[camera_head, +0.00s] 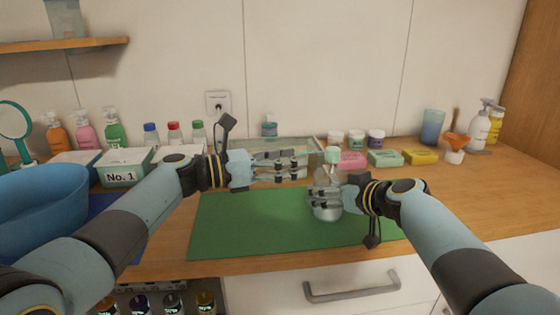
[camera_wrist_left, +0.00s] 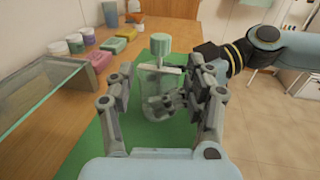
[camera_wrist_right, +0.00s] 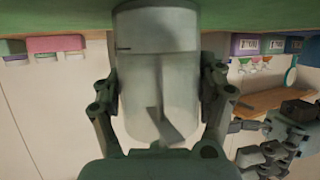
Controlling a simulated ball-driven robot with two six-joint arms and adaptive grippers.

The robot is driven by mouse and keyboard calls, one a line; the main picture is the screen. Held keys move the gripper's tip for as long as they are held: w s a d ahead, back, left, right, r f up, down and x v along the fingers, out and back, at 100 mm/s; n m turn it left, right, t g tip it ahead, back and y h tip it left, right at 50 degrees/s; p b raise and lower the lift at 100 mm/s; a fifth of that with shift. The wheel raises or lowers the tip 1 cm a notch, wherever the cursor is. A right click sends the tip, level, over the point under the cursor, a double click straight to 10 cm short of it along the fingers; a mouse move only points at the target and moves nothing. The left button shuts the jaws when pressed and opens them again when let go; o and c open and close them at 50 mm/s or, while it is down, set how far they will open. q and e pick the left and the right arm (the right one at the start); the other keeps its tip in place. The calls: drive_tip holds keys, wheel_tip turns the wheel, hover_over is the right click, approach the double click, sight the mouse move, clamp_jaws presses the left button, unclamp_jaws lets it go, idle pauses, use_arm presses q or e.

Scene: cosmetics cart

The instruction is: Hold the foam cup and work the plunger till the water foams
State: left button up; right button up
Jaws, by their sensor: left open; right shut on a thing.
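The foam cup (camera_head: 327,213) is a clear upright cup at the green mat (camera_head: 255,225). Its pale green plunger knob (camera_head: 332,154) stands up above it; the knob and rod also show in the left wrist view (camera_wrist_left: 159,38). My right gripper (camera_head: 325,197) is shut around the cup body from the right. The cup fills the right wrist view (camera_wrist_right: 158,90) between the fingers, with a distinct band near its base. I cannot make out foam. My left gripper (camera_head: 302,166) is open, left of the plunger, its fingers pointing toward it, apart from the knob.
A glass-walled tray (camera_head: 270,147) lies behind the mat. Soap bars (camera_head: 385,158) and small jars (camera_head: 376,139) stand behind right. A blue basin (camera_head: 40,210) and a No. 1 box (camera_head: 124,175) are at left. Bare wood lies right of the mat.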

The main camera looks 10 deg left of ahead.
sight(334, 148)
use_arm(q)
drive_tip(key=shift+v, duration=1.05)
drive_tip(key=x, duration=1.2)
drive_tip(key=shift+w+d+r, duration=0.1)
drive_tip(key=shift+d+r, duration=0.1)
clamp_jaws()
